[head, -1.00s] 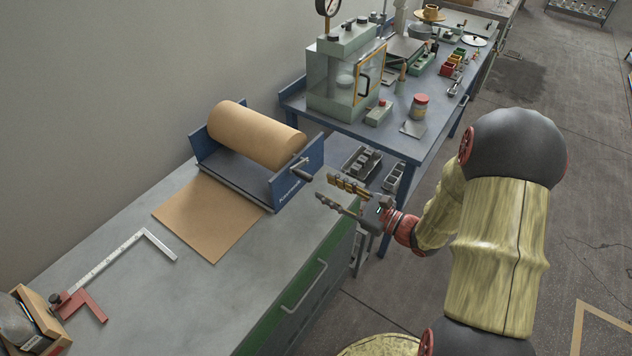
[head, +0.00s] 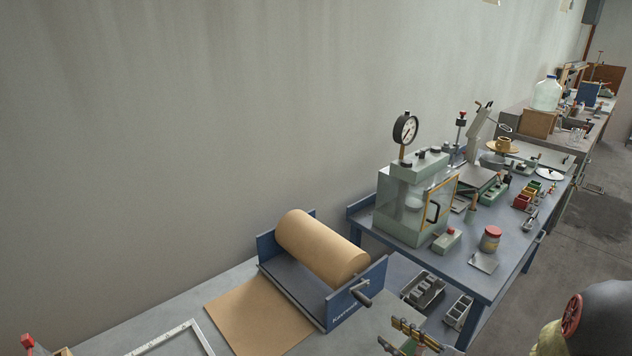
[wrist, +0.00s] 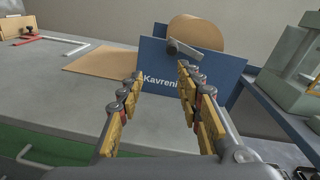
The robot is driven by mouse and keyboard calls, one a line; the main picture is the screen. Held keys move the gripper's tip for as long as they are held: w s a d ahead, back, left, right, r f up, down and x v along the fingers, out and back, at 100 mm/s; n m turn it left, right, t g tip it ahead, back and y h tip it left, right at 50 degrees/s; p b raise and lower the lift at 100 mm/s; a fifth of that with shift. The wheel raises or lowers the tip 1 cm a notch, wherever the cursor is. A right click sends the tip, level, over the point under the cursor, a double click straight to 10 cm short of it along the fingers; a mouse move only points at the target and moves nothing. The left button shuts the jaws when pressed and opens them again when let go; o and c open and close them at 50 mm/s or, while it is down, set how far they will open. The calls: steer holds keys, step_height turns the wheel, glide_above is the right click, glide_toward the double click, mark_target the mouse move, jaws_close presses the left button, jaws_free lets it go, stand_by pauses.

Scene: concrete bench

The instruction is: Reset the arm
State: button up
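My gripper (head: 408,338) shows at the bottom edge of the head view, partly cut off, near the crank side of the paper roll dispenser. In the wrist view its two yellow-padded fingers (wrist: 159,74) stand apart with nothing between them. They point toward the dispenser's blue side plate (wrist: 165,68) and its crank handle (wrist: 184,49). Whether the fingertips touch anything cannot be seen, but a gap seems to lie ahead of them. Part of my arm shows at the lower right of the head view.
The brown paper roll (head: 320,248) sits in the dispenser on the concrete bench (head: 180,310), a sheet (head: 260,316) lying before it. A blue bench (head: 495,270) with a glass-sided cabinet (head: 408,205) and a red-lidded jar (head: 490,239) stands to the right. Floor at far right is clear.

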steer(key=s+a+f+n+g+h, duration=0.1)
steer(key=s+a+n+g, duration=0.2)
steer(key=s+n+g, duration=0.5)
steer(key=s+a+f+n+g+h, duration=0.25)
steer(key=s+n+g, duration=0.25)
steer(key=s, duration=0.5)
steer(key=s+d+r+n+t+h, duration=0.2)
steer(key=d+r+n+h, duration=0.3)
steer(key=r+n+h, duration=0.35)
steer(key=a+r+n+t+y, duration=0.1)
steer(key=a+r+n+t, duration=0.2)
steer(key=r, duration=0.8)
steer(key=shift+w+a+n, duration=0.3)
steer(key=shift+a+n, duration=0.25)
steer(key=shift+a, duration=0.25)
steer(key=shift+c, duration=0.5)
